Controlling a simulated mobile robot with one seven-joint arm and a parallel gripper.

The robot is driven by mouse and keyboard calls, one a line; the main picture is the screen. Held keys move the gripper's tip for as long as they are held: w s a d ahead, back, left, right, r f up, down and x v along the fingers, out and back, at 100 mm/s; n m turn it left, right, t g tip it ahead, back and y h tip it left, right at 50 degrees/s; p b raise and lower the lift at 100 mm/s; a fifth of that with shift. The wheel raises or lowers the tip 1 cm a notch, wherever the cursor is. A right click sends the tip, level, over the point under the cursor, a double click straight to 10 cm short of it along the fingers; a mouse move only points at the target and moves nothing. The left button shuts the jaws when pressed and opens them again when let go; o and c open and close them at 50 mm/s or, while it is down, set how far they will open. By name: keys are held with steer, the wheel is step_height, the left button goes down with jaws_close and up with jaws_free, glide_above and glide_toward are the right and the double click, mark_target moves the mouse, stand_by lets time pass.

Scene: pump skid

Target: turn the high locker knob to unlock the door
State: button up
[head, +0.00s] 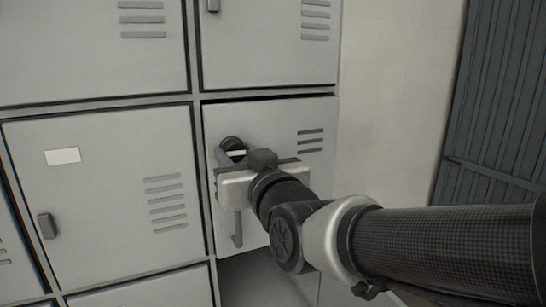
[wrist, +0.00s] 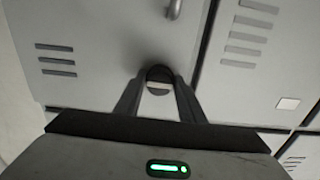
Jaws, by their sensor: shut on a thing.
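The knob (head: 232,144) is dark and round, on a grey locker door (head: 310,170) in the right column. My gripper (head: 240,158) is at the knob, and its body hides part of the door. In the wrist view, the two fingers of my gripper (wrist: 158,88) are shut on the sides of the knob (wrist: 158,73). A pale bar shows on the knob between the fingertips. The door's grey handle (head: 238,230) hangs below the gripper; it also shows at the top of the wrist view (wrist: 174,8).
Neighbouring locker doors stand left (head: 100,200) and above (head: 270,45), with slots and small handles. An open space (head: 255,280) shows below the knob's door. A dark corrugated panel (head: 500,110) stands at the right, beyond a pale wall (head: 395,100).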

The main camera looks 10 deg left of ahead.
steer(key=shift+f+b, duration=0.2)
steer(key=shift+b, duration=0.15)
steer(key=m+b, duration=0.2)
steer(key=b, duration=0.1)
steer(key=shift+f, duration=0.15)
steer(key=m+b, duration=0.2)
steer(key=b, duration=0.1)
steer(key=m+b, duration=0.3)
steer(key=b, duration=0.2)
steer(key=m+b, duration=0.2)
steer(key=m, duration=0.1)
steer(key=m+b, duration=0.1)
steer(key=m, duration=0.1)
steer(key=m+b, duration=0.1)
steer(key=shift+a+r+m, duration=0.1)
steer(key=shift+r+m, duration=0.2)
steer(key=shift+m, duration=0.1)
steer(key=shift+r+m+b, duration=0.15)
steer(key=shift+m+b, duration=0.4)
steer(key=shift+m, duration=1.35)
